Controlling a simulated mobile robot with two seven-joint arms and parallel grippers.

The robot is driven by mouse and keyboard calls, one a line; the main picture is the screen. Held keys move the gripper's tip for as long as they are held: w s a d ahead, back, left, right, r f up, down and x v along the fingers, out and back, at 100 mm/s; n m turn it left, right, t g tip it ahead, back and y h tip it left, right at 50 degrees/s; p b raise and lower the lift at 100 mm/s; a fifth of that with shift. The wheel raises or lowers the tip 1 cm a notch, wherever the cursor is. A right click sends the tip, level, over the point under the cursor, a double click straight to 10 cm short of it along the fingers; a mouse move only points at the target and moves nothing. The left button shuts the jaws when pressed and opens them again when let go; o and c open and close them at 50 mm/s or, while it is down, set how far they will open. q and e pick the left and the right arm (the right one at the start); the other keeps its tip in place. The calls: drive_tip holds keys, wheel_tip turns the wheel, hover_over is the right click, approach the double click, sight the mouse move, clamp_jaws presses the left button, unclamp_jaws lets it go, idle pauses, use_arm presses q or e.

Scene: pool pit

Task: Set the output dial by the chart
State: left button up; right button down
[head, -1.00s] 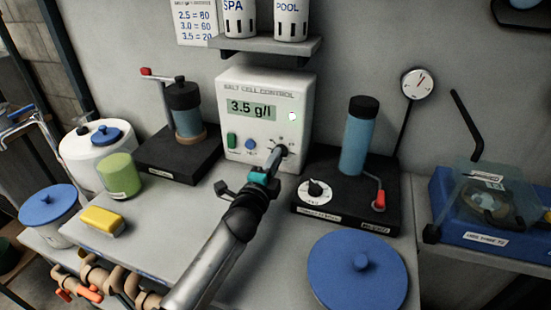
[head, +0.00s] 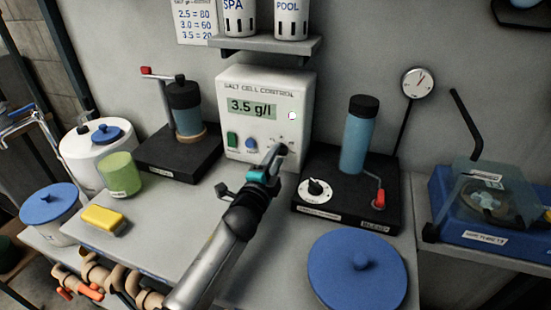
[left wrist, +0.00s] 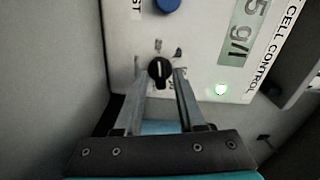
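The white salt cell control box (head: 300,100) stands against the wall, its display (head: 252,108) reading 3.5 g/l. Its black output dial (left wrist: 160,70) shows in the left wrist view, with a pale pointer line running up the picture. My left gripper (head: 280,150) is at the dial; in the left wrist view its fingers (left wrist: 158,75) stand one on each side of the knob, with narrow gaps apparent. Contact is not clear. The chart (head: 196,22) on the wall reads 2.5 = 80, 3.0 = 60, and 3.5 = 20, its last line partly cut by the shelf. My right gripper is out of view.
A green button (head: 232,140) and a blue button (head: 251,144) sit left of the dial. A black stand with another dial (head: 315,189) and a blue cylinder (head: 357,135) is close on the right. A blue lid (head: 358,270) and yellow sponge (head: 105,219) lie on the bench.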

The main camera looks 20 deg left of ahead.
use_arm(q)
drive_tip(key=shift+o, duration=0.4)
drive_tip(key=shift+s, duration=0.25)
drive_tip(key=s, duration=0.5)
drive_tip(key=s+p, duration=0.1)
drive_tip(key=s, duration=0.8)
drive_tip(key=shift+s+a+p, duration=0.25)
drive_tip(key=shift+s+p, duration=0.05)
drive_tip(key=shift+s, duration=0.1)
